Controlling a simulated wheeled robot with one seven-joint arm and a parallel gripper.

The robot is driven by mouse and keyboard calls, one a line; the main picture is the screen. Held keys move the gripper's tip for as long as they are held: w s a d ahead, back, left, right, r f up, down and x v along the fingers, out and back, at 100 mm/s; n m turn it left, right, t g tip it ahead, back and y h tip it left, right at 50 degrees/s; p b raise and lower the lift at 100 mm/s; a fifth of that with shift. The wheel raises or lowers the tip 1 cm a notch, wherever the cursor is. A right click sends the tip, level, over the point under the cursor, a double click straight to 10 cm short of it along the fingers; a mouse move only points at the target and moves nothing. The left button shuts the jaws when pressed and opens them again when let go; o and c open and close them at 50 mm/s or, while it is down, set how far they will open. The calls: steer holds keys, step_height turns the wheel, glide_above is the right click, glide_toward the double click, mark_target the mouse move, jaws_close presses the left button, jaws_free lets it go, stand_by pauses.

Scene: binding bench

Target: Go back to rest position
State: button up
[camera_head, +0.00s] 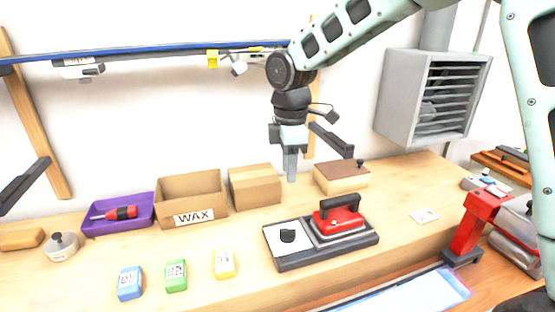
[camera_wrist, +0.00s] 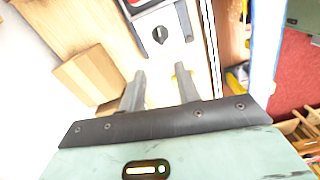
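My gripper (camera_head: 290,165) hangs above the back of the bench, fingers pointing down, between the closed cardboard box and the brown-topped block. In the wrist view its two fingers (camera_wrist: 158,88) are apart with a clear gap between them, and nothing is held. The fingertips are clear of the things below. My arm reaches in from the upper right of the head view.
A grey vent (camera_head: 400,100) and blue rail (camera_head: 150,50) are near my arm.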

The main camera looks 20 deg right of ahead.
steer(key=s+a+f+m, duration=0.1)
steer(key=s+a+m, duration=0.2)
steer(key=s, duration=1.1)
steer(key=s+a+f+m, duration=0.2)
steer(key=s+m, duration=0.3)
steer(key=s, duration=1)
steer(key=shift+a+y, duration=0.3)
steer(key=shift+a, duration=0.4)
